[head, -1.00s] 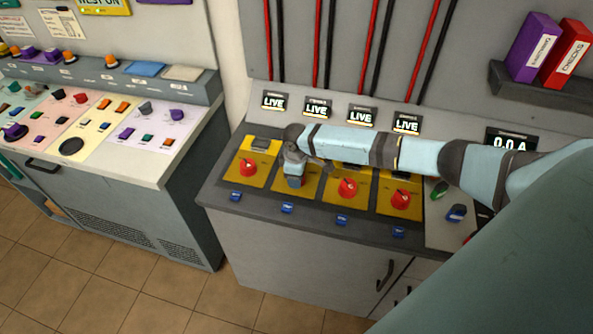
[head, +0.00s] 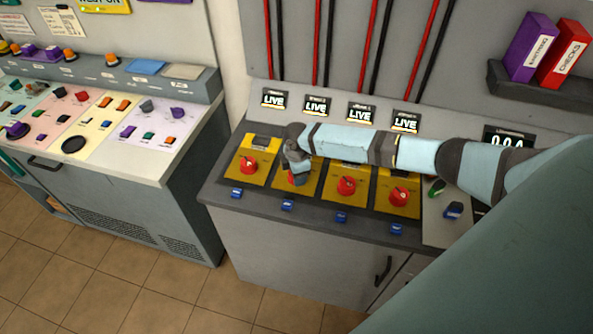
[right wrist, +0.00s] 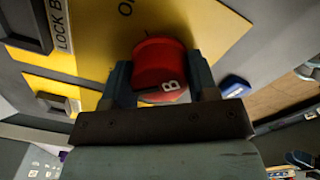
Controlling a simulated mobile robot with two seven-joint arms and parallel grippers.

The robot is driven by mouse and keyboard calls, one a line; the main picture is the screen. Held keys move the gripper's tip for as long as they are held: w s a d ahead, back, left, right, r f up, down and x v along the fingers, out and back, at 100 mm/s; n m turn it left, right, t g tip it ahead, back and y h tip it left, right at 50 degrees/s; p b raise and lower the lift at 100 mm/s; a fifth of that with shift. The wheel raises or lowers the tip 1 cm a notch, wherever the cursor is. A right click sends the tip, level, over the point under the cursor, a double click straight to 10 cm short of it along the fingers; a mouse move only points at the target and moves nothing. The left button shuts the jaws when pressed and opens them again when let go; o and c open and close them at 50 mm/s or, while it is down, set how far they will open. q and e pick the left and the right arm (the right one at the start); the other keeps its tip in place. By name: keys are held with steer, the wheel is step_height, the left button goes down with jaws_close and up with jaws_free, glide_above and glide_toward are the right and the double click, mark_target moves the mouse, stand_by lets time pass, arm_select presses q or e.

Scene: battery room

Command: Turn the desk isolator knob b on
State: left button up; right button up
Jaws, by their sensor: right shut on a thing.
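In the head view the right arm reaches in from the right across the desk, and my right gripper (head: 296,175) is over the second yellow plate from the left. It mostly hides knob b there; only a little red shows. My left gripper is not in view.
Red knobs stand on the neighbouring plates: one to the left (head: 248,166), two to the right (head: 346,186) (head: 398,196). Lit LIVE displays (head: 316,106) line the back. Blue tags (head: 288,205) sit along the front edge. Another control desk (head: 150,160) stands at the left.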

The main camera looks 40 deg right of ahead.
stand_by(0.3)
steer(key=o, duration=0.9)
steer(key=r, duration=0.7)
steer(key=r+b, duration=0.1)
steer(key=r, duration=0.6)
steer(key=shift+s+a+b, duration=0.1)
steer(key=shift+s+b, duration=0.1)
steer(key=shift+b, duration=0.1)
